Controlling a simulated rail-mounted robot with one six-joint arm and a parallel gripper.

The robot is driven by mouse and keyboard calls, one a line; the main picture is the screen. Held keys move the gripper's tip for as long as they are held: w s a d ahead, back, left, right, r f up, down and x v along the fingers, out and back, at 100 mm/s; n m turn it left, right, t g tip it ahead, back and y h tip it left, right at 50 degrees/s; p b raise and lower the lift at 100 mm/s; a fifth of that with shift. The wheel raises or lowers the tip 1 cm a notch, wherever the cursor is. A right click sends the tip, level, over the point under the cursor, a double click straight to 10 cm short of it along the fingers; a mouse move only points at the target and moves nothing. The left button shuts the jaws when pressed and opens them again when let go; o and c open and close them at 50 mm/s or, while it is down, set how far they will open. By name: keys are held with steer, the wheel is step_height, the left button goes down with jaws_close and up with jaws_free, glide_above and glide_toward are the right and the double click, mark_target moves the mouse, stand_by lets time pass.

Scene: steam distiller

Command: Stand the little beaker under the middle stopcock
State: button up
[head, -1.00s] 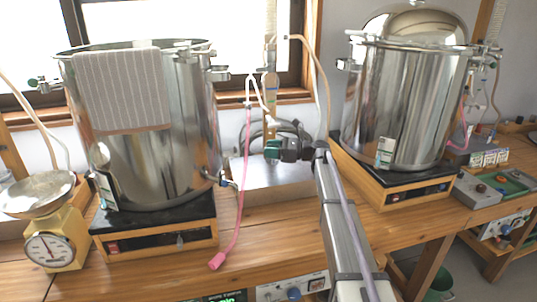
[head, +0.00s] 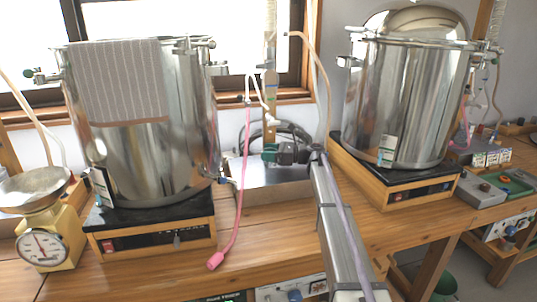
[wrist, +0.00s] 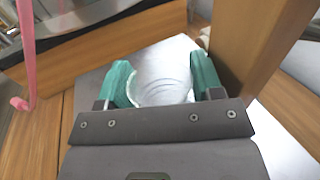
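My gripper (head: 270,153) is low over a metal tray (head: 262,185) between the two big steel pots in the head view. In the wrist view its green fingers (wrist: 162,84) stand on either side of a small clear beaker (wrist: 160,88) and appear closed on it. I cannot make out the beaker in the head view, nor tell whether its base touches the tray. A glass column (head: 269,82) with a green fitting rises behind my gripper. I cannot tell which fitting is the middle stopcock.
The left pot (head: 150,160) and right pot (head: 400,110) stand on wood-framed heaters. A pink hose (head: 240,200) hangs left of my gripper; a tan tube (head: 318,70) hangs behind. A wooden post (wrist: 255,45) is close right in the wrist view. A scale (head: 45,240) stands far left.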

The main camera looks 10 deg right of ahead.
steer(key=shift+r, duration=0.1)
steer(key=shift+d+r, duration=0.1)
steer(key=shift+r, duration=0.05)
steer(key=v, duration=0.7)
steer(key=shift+d, duration=0.15)
